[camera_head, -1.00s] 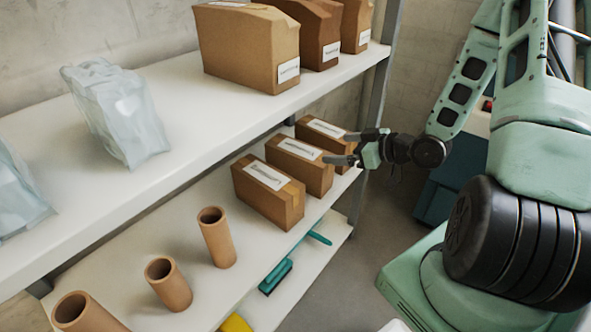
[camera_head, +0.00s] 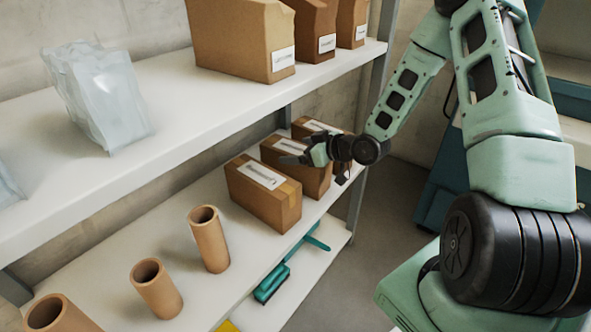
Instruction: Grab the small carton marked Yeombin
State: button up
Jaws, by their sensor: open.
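Three small brown cartons with white top labels stand in a row on the middle shelf; their lettering is too small to read, so I cannot tell which is marked Yeombin. The near carton (camera_head: 263,195) is in full view. The middle carton (camera_head: 312,182) is partly hidden by my gripper. The far carton (camera_head: 305,126) shows only its top and part of its side behind my gripper. My gripper (camera_head: 291,153) is open, its fingers pointing left over the middle carton's top. I cannot tell whether they touch it.
Three cardboard tubes (camera_head: 209,240) stand left of the cartons on the same shelf (camera_head: 190,210). The upper shelf (camera_head: 180,115) holds larger boxes (camera_head: 240,42) and a clear bag (camera_head: 100,95), above and left of my gripper. A metal post (camera_head: 360,190) stands at the right. A teal brush (camera_head: 272,283) lies lower down.

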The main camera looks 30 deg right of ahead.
jog(key=shift+r, duration=0.1)
jog(key=c, duration=1.9)
